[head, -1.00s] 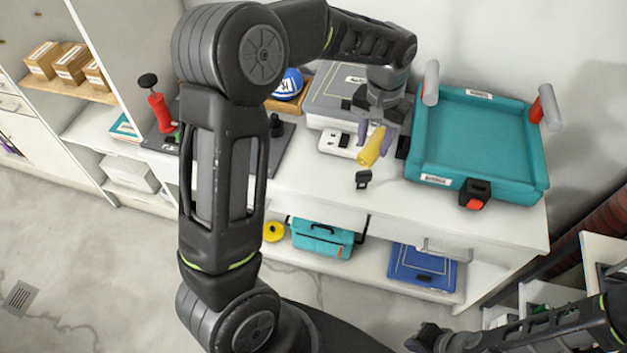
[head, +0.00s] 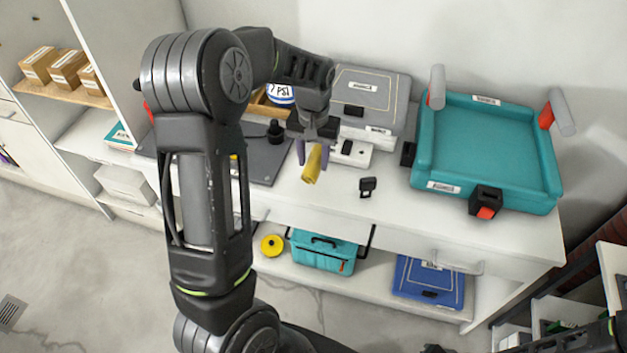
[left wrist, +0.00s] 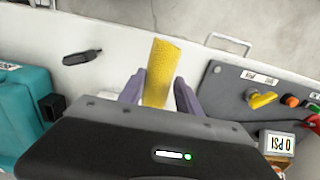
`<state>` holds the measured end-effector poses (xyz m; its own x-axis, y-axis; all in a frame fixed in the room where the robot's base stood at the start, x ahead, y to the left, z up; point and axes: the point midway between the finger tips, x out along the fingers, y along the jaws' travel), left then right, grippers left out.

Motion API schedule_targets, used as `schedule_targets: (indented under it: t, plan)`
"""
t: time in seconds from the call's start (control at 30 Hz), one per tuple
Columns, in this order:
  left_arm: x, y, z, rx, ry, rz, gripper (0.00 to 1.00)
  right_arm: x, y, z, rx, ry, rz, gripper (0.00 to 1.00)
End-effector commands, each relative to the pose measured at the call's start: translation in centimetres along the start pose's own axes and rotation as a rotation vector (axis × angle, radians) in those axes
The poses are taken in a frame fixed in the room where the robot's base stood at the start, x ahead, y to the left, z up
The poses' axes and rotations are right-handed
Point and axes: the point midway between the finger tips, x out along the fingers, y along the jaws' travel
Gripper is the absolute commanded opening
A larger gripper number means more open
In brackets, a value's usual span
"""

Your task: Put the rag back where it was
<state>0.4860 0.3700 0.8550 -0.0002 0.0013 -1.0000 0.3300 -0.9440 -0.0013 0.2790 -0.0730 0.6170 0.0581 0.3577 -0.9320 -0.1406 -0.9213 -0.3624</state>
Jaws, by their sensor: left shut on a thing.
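The yellow rag (head: 312,166) looks like a rolled or bunched cloth. My left gripper (head: 313,153) is shut on it and holds it above the white worktop, left of the small black clip. In the left wrist view the rag (left wrist: 160,73) sticks out between the two purple fingers of the left gripper (left wrist: 158,95). Its inner end is hidden by the gripper body. Only a dark sliver of my right gripper (head: 434,349) shows at the bottom edge of the head view, and its fingers cannot be made out.
A teal tray (head: 437,186) with red-and-grey handles stands at right on the worktop (head: 420,222). A black clip (head: 367,186) lies in front of a grey case (head: 364,90). A dark grey panel (head: 262,160) lies left of the gripper; its yellow knob (left wrist: 263,99) shows in the left wrist view.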

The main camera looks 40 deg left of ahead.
Motion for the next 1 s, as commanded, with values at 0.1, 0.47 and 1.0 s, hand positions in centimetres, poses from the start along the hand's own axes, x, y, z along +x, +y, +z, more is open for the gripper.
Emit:
schedule_targets:
  t: [0.1, 0.47, 1.0]
  plan:
    - [2.3, 0.0, 0.1, 0.000, -0.005, -0.001, 0.03, -0.3, -0.1, 0.0, 0.000, 0.000, 0.000, 0.00]
    - [3.9, 0.0, 0.0, 0.000, 0.000, 0.000, 0.03, -0.4, -0.1, 0.0, 0.000, 0.000, 0.000, 0.00]
    - [7.6, 0.0, 0.0, 0.001, 0.000, 0.000, 0.03, -0.8, -0.3, 0.0, 0.000, -0.001, 0.000, 0.00]
